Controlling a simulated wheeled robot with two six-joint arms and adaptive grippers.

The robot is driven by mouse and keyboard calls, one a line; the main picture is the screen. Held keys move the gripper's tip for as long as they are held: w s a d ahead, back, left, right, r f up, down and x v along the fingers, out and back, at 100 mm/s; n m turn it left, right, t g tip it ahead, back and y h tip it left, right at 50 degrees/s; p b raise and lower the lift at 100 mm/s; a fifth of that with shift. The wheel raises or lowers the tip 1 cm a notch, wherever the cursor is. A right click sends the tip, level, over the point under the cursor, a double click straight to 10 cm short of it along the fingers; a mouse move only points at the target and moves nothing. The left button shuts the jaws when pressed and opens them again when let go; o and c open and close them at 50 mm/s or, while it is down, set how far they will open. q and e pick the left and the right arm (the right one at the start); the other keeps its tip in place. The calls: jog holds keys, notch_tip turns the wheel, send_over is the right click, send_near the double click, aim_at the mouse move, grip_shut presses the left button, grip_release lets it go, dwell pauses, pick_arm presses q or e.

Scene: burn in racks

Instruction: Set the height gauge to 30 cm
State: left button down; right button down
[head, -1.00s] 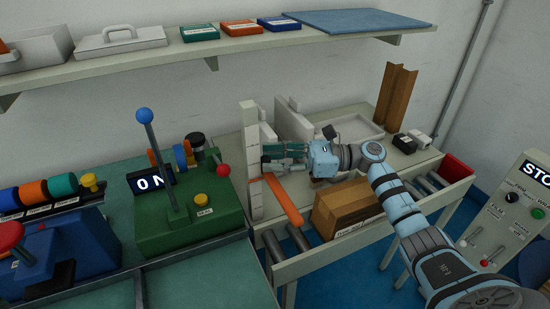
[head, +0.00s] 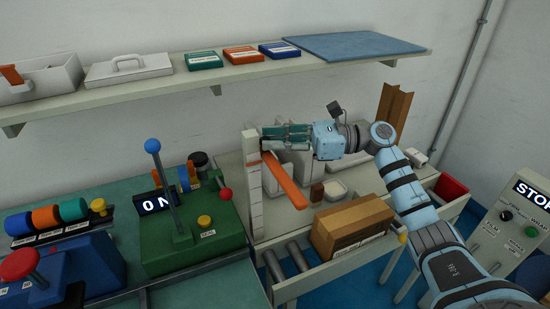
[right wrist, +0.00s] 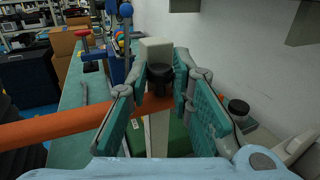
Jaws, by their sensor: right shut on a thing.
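The height gauge is a pale upright post (head: 255,205) with an orange arm (head: 284,182) jutting out from near its top toward the front. My right gripper (head: 267,136) is at the upper part of the post, its green fingers shut on the gauge's dark knob. The right wrist view shows this black knob (right wrist: 160,76) between the fingers, in front of the post, with the orange arm (right wrist: 50,132) running left just below. Scale marks on the post are too small to read. My left gripper is not in view.
A cardboard box (head: 352,226) sits on rollers right of the post. A green machine (head: 190,240) with a lever and a display stands to the left. A shelf (head: 120,98) runs along the wall above. A control panel (head: 510,225) is at the far right.

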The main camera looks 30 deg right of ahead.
notch_tip(320, 180, up, 2)
jog(key=shift+r, duration=0.25)
jog(key=c, duration=1.4)
grip_release()
jog(key=shift+c, duration=0.2)
jog(key=shift+d, duration=0.1)
jog(key=shift+f, duration=0.1)
jog(key=v, duration=1.2)
